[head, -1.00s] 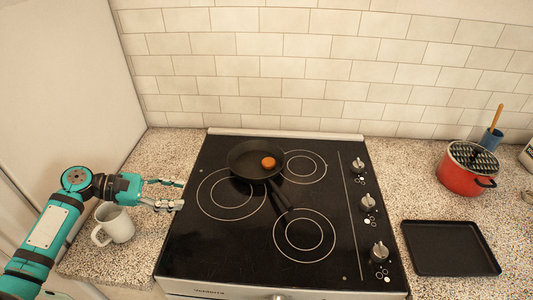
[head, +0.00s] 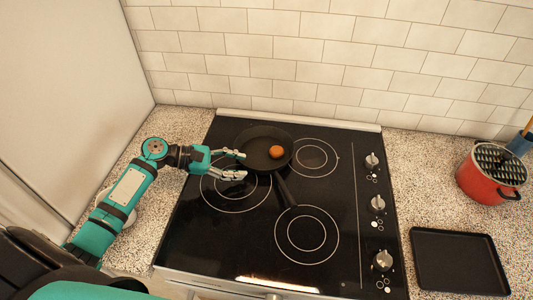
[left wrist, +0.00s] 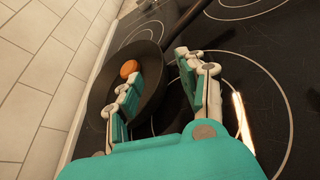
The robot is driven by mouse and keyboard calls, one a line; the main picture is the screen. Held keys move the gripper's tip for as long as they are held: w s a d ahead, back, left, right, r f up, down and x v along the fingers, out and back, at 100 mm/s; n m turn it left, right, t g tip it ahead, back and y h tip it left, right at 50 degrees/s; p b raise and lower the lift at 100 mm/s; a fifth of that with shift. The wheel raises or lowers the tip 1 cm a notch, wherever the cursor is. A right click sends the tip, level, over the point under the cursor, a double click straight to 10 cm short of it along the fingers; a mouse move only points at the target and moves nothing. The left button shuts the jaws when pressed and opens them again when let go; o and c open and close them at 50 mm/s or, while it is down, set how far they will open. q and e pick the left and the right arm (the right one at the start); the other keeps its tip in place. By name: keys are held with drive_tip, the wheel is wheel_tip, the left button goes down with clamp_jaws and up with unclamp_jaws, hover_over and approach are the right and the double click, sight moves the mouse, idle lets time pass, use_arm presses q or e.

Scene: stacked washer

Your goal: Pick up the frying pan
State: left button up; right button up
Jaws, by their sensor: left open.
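The black frying pan (head: 256,158) sits on the back left of the stovetop, with a round orange-brown item (head: 277,152) in it. Its handle (head: 284,190) points toward the front right. My left gripper (head: 244,165) is open and empty at the pan's left edge in the head view. In the left wrist view, its two fingers (left wrist: 160,95) spread in front of the pan (left wrist: 97,97), and the pan's handle (left wrist: 187,75) shows just beyond one fingertip. I cannot tell whether a finger touches the pan. My right gripper is not in view.
The black stovetop (head: 240,245) has control knobs (head: 378,203) on its right. A red pot (head: 485,182) and a dark tray (head: 458,262) are on the right counter. A white mug (head: 103,198) is mostly hidden behind my left arm. A tiled wall stands behind.

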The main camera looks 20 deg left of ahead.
sight(256, 170)
use_arm(q)
drive_tip(key=shift+p+x, duration=0.35)
drive_tip(key=shift+x, duration=0.5)
drive_tip(key=x, duration=0.2)
drive_tip(key=p+x, duration=0.1)
drive_tip(key=shift+w+d+f, duration=0.1)
drive_tip(key=shift+w+f, duration=0.1)
drive_tip(key=shift+w, duration=0.35)
drive_tip(key=shift+w+d+f, duration=0.15)
drive_tip(key=shift+d, duration=0.05)
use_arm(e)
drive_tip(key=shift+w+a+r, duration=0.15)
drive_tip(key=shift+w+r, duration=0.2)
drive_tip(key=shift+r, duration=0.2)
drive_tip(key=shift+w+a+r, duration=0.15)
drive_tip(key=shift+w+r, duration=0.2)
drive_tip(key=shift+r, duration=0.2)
use_arm(q)
drive_tip(key=shift+c, duration=0.3)
drive_tip(key=c, duration=0.7)
clamp_jaws()
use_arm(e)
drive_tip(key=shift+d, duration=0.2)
